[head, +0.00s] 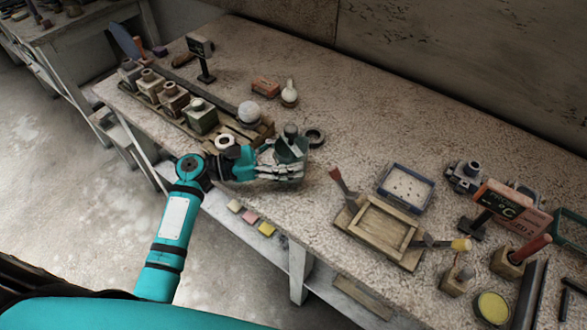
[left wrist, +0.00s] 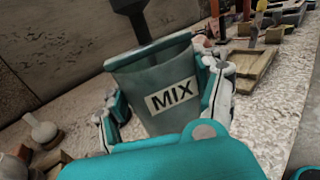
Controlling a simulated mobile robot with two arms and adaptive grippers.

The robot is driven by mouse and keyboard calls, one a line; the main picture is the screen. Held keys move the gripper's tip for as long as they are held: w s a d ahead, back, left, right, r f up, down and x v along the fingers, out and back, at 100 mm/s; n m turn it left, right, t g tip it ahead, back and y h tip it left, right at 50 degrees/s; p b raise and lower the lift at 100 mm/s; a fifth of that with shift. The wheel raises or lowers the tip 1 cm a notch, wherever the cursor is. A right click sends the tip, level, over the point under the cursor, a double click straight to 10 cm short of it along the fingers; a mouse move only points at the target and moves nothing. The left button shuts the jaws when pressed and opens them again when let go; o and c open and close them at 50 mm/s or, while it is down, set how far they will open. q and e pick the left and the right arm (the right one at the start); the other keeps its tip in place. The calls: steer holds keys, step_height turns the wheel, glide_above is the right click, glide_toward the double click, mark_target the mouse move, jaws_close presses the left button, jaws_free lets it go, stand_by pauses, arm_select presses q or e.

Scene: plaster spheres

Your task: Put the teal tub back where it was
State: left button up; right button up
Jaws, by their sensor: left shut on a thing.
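The teal tub (head: 287,154) is a dull grey-green tub at the front middle of the bench. In the left wrist view the tub (left wrist: 150,88) fills the centre, slightly tilted in the picture, with a "MIX" label. A dark-handled tool stands in it and rises above the rim. My left gripper (head: 283,168) is shut on the tub; in the left wrist view its fingers (left wrist: 168,112) lie on both sides of the wall. The tub's base is hidden, so I cannot tell whether it touches the bench. My right gripper is not in view.
A white sphere (head: 249,112) and a row of several blocks (head: 202,115) stand left of the tub. A dark ring (head: 315,137) lies close to its right. A wooden frame (head: 358,236) and a rimmed tray (head: 432,192) are farther right. The bench behind the tub is mostly clear.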

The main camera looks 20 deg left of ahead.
arm_select(q)
steer(key=shift+d+f, duration=0.1)
steer(key=shift+f, duration=0.8)
step_height(320, 180, down, 3)
steer(key=shift+w+d+r, duration=0.1)
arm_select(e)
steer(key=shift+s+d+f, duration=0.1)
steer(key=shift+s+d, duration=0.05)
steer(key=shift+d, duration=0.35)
